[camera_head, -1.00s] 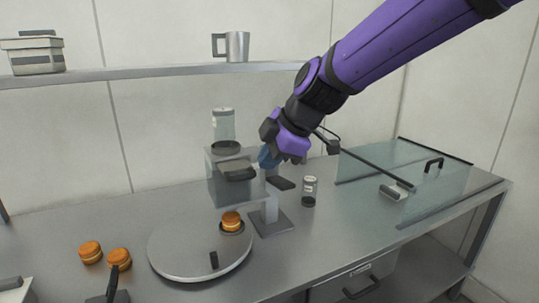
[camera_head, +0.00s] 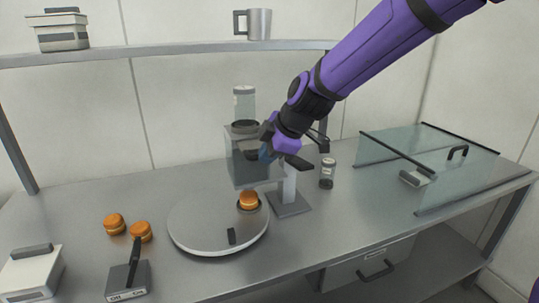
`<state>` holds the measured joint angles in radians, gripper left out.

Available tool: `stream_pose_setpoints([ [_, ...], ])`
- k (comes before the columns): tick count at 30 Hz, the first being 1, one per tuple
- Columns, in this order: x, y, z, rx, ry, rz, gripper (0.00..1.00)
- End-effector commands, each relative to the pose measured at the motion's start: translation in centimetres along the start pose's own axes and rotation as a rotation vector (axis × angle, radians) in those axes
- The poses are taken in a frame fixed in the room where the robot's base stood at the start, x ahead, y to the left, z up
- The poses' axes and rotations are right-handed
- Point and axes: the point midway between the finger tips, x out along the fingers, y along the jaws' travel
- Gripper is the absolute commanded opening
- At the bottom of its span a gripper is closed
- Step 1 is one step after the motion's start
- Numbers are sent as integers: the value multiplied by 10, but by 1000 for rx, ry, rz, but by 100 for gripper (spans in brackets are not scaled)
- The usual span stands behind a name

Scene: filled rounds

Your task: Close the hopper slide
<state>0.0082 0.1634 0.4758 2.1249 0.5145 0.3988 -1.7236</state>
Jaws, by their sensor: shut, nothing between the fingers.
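My gripper (camera_head: 278,156) is shut and empty, pointing down beside the hopper's right edge. Whether it touches the hopper or slide cannot be told. A filled orange-brown round (camera_head: 249,198) sits on the turntable below the hopper.
Two more rounds (camera_head: 114,223) lie left of the turntable, near a switch box (camera_head: 127,280) with a lever. A small dark-filled jar (camera_head: 327,174) stands right of the post. A glass cover (camera_head: 440,165) is at the right. A shelf (camera_head: 170,52) runs above.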

Motion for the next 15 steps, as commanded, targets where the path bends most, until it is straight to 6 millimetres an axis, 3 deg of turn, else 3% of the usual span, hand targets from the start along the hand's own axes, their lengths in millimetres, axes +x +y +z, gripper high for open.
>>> stream_pose_setpoints([
  [8,2,4,0,-1,1,0,0],
  [15,18,37,-1,-2,2,-1,0],
])
